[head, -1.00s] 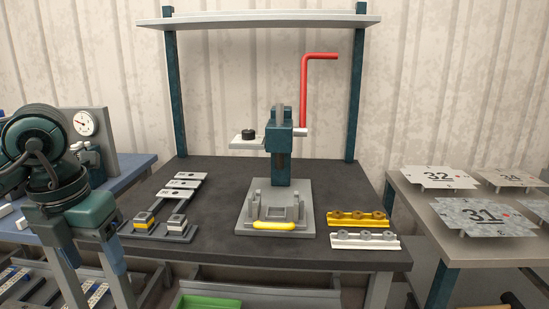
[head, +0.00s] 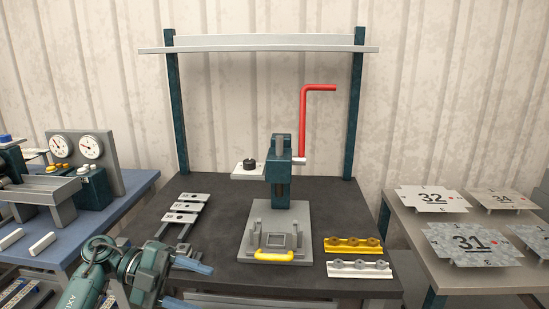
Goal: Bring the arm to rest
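My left gripper (head: 188,286) is low at the left of the picture, in front of the dark table's (head: 225,255) left front part. Its two blue-grey fingers point right and stand apart, with nothing seen between them. My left arm comes in from the bottom left and hides part of the rack of metal plates (head: 181,218). My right gripper is not in view.
Yellow (head: 354,245) and white (head: 360,268) strips lie right of the bender. Numbered plates (head: 475,243) stand on the right table. A blue bench (head: 100,230) with a gauge panel (head: 88,152) is at left. An overhead shelf (head: 258,46) spans the table.

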